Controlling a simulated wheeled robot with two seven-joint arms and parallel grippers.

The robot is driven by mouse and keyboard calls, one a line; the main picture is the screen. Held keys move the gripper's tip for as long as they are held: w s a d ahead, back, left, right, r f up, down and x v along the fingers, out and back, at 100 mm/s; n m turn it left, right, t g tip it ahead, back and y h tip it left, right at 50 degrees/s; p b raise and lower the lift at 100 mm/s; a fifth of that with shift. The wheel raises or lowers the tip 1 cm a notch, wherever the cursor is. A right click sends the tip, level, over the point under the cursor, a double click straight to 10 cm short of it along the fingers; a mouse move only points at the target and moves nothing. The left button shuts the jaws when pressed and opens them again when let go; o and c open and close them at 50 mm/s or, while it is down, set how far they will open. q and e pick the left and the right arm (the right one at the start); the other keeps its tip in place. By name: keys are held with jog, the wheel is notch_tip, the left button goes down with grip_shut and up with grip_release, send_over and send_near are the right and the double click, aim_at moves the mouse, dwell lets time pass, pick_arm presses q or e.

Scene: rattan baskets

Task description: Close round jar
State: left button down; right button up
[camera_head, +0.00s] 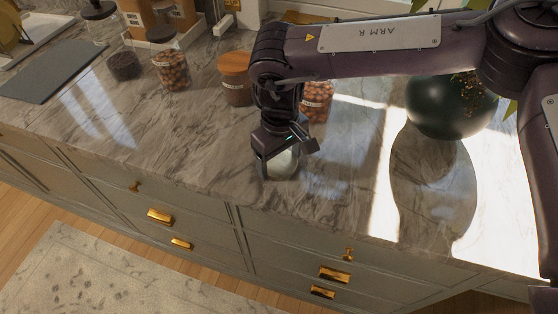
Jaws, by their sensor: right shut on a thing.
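A small, pale round jar (282,165) of glass stands on the marble counter near its front edge. My right gripper (284,149) is directly over the jar, pointing down, with its fingers at the jar's top. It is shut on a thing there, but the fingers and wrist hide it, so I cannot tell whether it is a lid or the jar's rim. The jar looks upright. My left gripper is not in view.
Behind my right arm stand a wooden-lidded jar (236,83) and a jar of reddish-brown items (316,104). A nut jar (172,72) and a dark jar (123,66) stand further left. A dark round vase (440,108) is at right. The counter's front left (150,135) is clear.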

jog(key=shift+c, duration=0.3)
jog(key=shift+r, duration=0.55)
notch_tip(320, 180, up, 7)
jog(key=shift+w+r+b, duration=0.1)
jog(key=shift+b, duration=0.7)
pick_arm(q)
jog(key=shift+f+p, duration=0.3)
jog(key=shift+p, duration=0.2)
pick_arm(e)
notch_tip(320, 180, up, 12)
send_over(280, 162)
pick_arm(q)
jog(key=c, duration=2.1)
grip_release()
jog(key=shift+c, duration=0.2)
